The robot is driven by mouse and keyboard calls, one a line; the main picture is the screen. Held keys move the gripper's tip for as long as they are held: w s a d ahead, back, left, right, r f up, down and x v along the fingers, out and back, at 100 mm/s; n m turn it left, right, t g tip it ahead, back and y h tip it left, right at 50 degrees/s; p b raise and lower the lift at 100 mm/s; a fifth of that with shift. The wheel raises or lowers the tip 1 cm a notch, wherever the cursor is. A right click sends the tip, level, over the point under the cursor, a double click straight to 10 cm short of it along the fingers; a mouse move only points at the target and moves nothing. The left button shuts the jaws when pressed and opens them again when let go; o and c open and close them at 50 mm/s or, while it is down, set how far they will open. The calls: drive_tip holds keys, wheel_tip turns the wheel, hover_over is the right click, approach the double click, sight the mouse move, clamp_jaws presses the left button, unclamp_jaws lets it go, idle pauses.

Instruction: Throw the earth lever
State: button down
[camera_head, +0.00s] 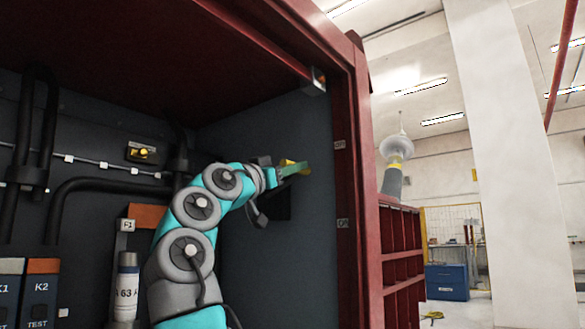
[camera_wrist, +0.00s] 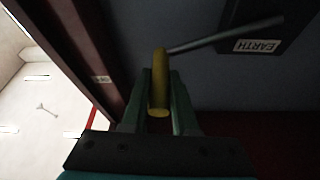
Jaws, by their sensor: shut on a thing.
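My gripper (camera_wrist: 160,105) is shut around the yellow handle, one green finger on each side. In the head view my gripper (camera_head: 290,171) is at the cabinet's right inner wall, with the yellow handle (camera_head: 295,168) at its tip. The dark box (camera_head: 279,206) is partly behind my arm, just below the gripper. The rod is hard to make out there.
The cabinet's red frame (camera_head: 352,190) stands close to the right of my gripper, with an "ON" label (camera_head: 342,223) on it. Black pipes (camera_head: 38,130) and a fuse (camera_head: 127,285) are at the left. Open hall lies beyond the frame.

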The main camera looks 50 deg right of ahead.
drive_tip(key=shift+r, duration=0.15)
drive_tip(key=shift+w+a+r+n+t+p, duration=0.1)
drive_tip(key=shift+w+r+n+t+p, duration=0.45)
drive_tip(key=shift+n, duration=0.4)
drive_tip(key=shift+w+r+n+t+p, duration=0.25)
drive_tip(key=shift+r+n+t+p, duration=0.2)
drive_tip(key=shift+r+n, duration=0.35)
drive_tip(key=shift+w+a+r+n+t+p, duration=0.1)
drive_tip(key=shift+w+r+n+t+p, duration=0.4)
drive_tip(key=shift+n, duration=0.55)
drive_tip(key=shift+s, duration=0.1)
drive_tip(key=c, duration=0.7)
unclamp_jaws()
drive_tip(key=shift+d, duration=0.1)
